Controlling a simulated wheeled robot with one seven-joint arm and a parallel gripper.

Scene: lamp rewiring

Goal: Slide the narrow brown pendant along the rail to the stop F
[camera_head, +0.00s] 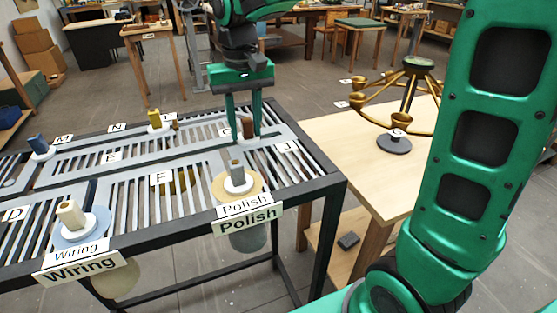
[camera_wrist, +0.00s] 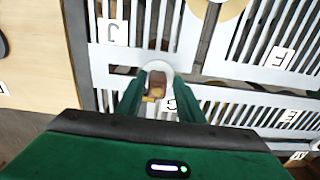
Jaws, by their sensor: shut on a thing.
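The brown pendant (camera_head: 248,127) stands upright in the slotted rail table near the right end, by the label G. My gripper (camera_head: 243,134) points straight down over it and is shut on its brown top. In the wrist view the brown top (camera_wrist: 156,83) sits between the two fingers (camera_wrist: 157,90), with a white disc behind it. The label F (camera_head: 161,179) lies on the rail plate to the left of my gripper and closer to the camera. What hangs under the held pendant is hidden by the table.
A grey-topped pendant (camera_head: 237,172) stands at the Polish sign and a cream one (camera_head: 70,214) at the Wiring sign. A yellow one (camera_head: 155,119) and a blue one (camera_head: 39,144) stand along the far side. A wooden table (camera_head: 345,150) with a brass chandelier (camera_head: 408,120) adjoins at right.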

